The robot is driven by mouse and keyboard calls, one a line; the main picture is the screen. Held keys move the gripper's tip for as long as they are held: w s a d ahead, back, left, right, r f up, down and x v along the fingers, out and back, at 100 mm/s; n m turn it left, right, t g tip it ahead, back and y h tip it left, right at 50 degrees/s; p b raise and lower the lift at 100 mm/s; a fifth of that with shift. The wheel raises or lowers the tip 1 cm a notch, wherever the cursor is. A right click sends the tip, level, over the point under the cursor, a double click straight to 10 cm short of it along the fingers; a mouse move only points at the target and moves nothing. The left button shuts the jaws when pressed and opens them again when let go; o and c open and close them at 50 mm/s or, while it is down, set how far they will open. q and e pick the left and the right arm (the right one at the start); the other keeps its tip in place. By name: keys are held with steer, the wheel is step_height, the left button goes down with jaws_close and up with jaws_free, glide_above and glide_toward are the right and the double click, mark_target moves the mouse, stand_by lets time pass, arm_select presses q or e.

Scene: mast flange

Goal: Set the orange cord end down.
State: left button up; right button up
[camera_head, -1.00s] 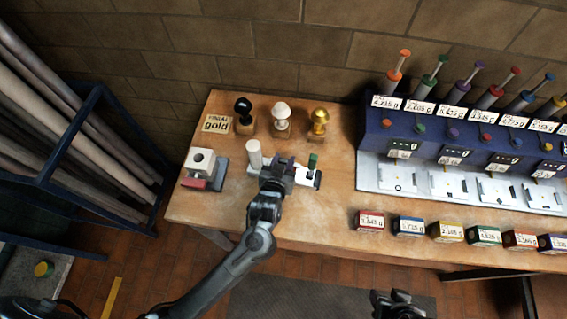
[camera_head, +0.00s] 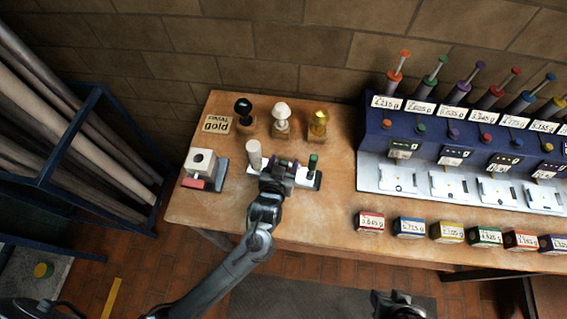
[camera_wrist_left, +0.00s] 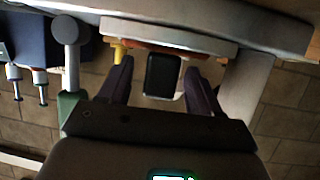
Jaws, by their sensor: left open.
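My left gripper (camera_head: 280,172) is over the front of a white fixture (camera_head: 311,184), between its white post (camera_head: 254,155) and its green-capped post (camera_head: 312,163). The left wrist view, which looks upside down, shows its dark purple fingers (camera_wrist_left: 160,88) apart. A dark rounded block (camera_wrist_left: 163,75) lies between them, with gaps at both sides. An orange strip (camera_wrist_left: 185,46) runs along the fixture edge behind it. I cannot tell whether this strip is the orange cord; no cord end shows clearly. My right gripper (camera_head: 396,302) is at the bottom edge, its jaws unclear.
Black (camera_head: 243,108), white (camera_head: 281,112) and gold (camera_head: 319,118) finials stand behind the fixture. A blue dispenser row (camera_head: 440,140) and several labelled boxes (camera_head: 408,227) are right. The table's front left is bare.

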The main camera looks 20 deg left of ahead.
arm_select(q)
steer(key=shift+s+d+r, duration=0.1)
steer(key=shift+s+r, duration=0.3)
steer(key=shift+s, duration=0.15)
steer(key=s+g+h, duration=0.1)
steer(key=s, duration=0.4)
steer(key=s+a+r+m+g+h+p, duration=0.1)
steer(key=s+g, duration=0.1)
steer(key=s, duration=0.3)
steer(key=s+m+g+h, duration=0.1)
steer(key=s+g, duration=0.1)
steer(key=s, duration=0.4)
steer(key=shift+a+r+p, duration=0.25)
steer(key=shift+r+p, duration=0.05)
steer(key=s+a+m+g+y, duration=0.1)
steer(key=s+a+g, duration=0.3)
steer(key=s, duration=0.4)
steer(key=shift+a+m+g, duration=0.3)
steer(key=shift+a, duration=0.25)
steer(key=shift+r, duration=0.15)
